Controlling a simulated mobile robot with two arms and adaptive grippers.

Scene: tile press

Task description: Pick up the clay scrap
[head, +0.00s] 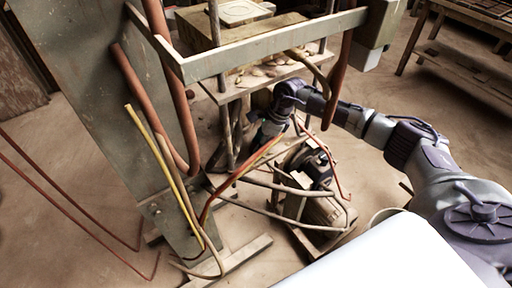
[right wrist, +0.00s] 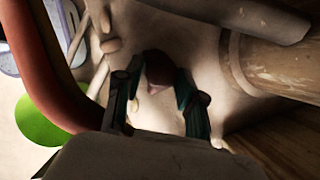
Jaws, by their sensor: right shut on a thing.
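In the right wrist view a dark brown lump, the clay scrap (right wrist: 158,68), sits between the two dark green fingertips of my right gripper (right wrist: 157,85). The fingers are shut on it. Pale scraps lie on the surface around it. In the head view my right arm reaches in from the right to the press frame, and my right gripper (head: 262,132) hangs low beside the frame, below the shelf edge. Its fingertips and the scrap are too dark and small to tell there. My left gripper is not in view.
The press frame's crossbar (head: 270,47) and reddish pipes stand close to my arm. Pale scraps lie on the shelf (head: 262,82). A motor pump (head: 315,190) with hoses stands on the floor below. A wooden table (head: 470,50) is at the back right. Floor at left is mostly clear.

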